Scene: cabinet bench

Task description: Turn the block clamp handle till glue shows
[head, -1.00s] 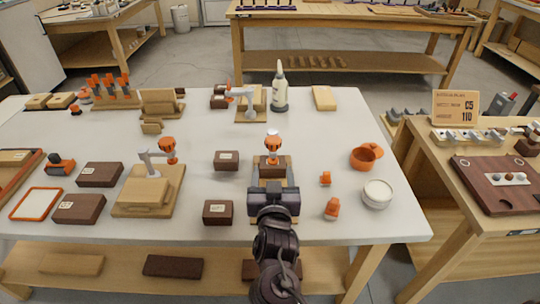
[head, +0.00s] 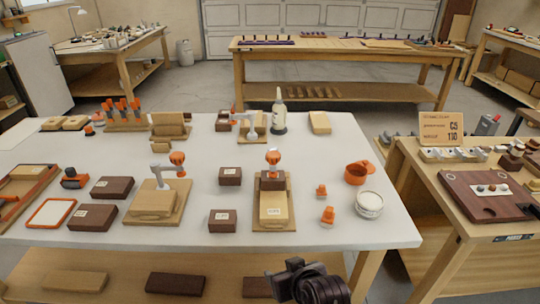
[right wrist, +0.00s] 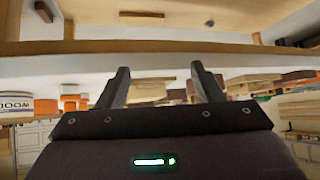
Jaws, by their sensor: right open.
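A block clamp with an orange handle (head: 272,157) stands at the table's middle on a light wooden base (head: 258,223). A dark block (head: 272,181) sits under the handle, with a pale block (head: 273,206) in front of it. I cannot make out glue there. My right gripper (head: 283,270) is below the table's front edge in the head view, apart from the clamp. In the right wrist view its two fingers (right wrist: 163,85) are spread with nothing between them. My left gripper is not in view.
Another clamp (head: 177,159) with an orange knob stands left, and a third (head: 250,120) behind. An orange pot (head: 358,173), a white tub (head: 369,205) and small orange pieces (head: 328,215) stand right. A glue bottle (head: 279,115) is behind.

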